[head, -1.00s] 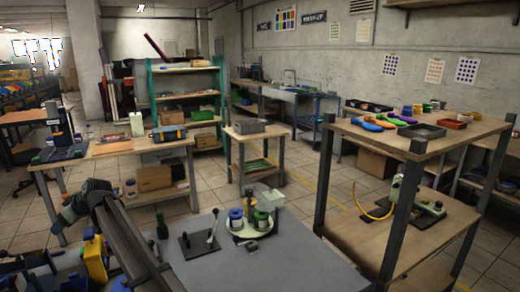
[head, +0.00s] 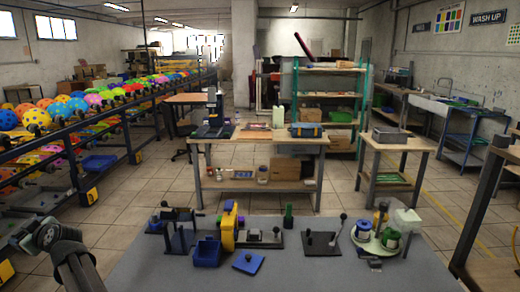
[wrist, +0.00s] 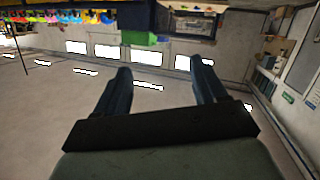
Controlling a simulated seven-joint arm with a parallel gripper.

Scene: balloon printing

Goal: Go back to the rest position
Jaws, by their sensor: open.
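My gripper (wrist: 162,67) shows in the wrist view with its two dark fingers wide apart and nothing between them. In the head view my arm comes up from the bottom left, and its end is at the left edge, left of the grey table (head: 300,270). It is apart from the things on that table. The fingertips are hard to make out in the head view.
On the grey table stand a blue bin (head: 207,252), a yellow device (head: 228,228), a black plate with a lever (head: 322,243) and a round pale tray (head: 362,240) with small pots. A rack of colourful balls (head: 85,135) is at left. A wooden workbench (head: 257,141) stands behind.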

